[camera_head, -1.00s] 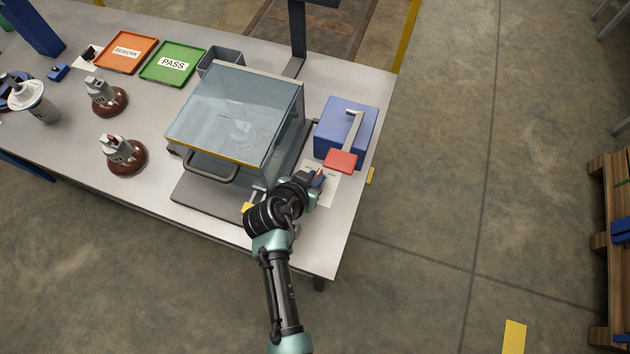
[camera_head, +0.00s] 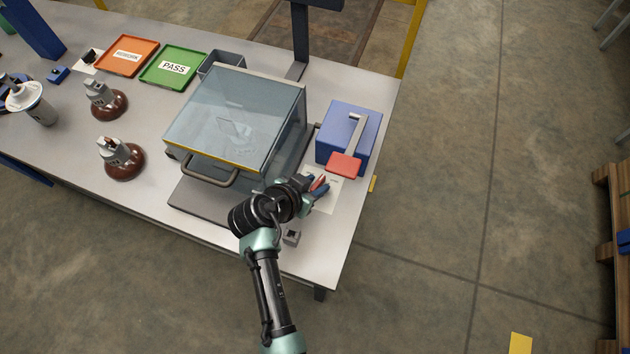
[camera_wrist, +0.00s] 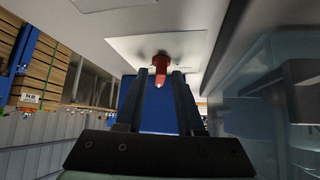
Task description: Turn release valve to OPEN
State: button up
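The release valve shows as a red handle (camera_wrist: 160,66) on a white sheet in the wrist view. In the head view, its red part (camera_head: 317,183) is partly hidden by my gripper (camera_head: 322,187). My gripper (camera_wrist: 161,76) is open, with one dark finger on each side of the red handle. I cannot tell whether either finger touches it. The white sheet (camera_head: 329,195) lies on the table; its markings are too small to read.
A clear-topped test chamber (camera_head: 235,115) with a front handle stands left of my gripper. A blue box (camera_head: 337,118) with a red-ended lever (camera_head: 344,164) stands behind it.

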jog(key=shift+o, duration=0.2)
jog(key=shift+r, duration=0.1)
jog(key=shift+r, duration=0.15)
jog(key=v, duration=1.2)
jog(key=shift+s, duration=0.25)
jog(key=shift+a+r, duration=0.15)
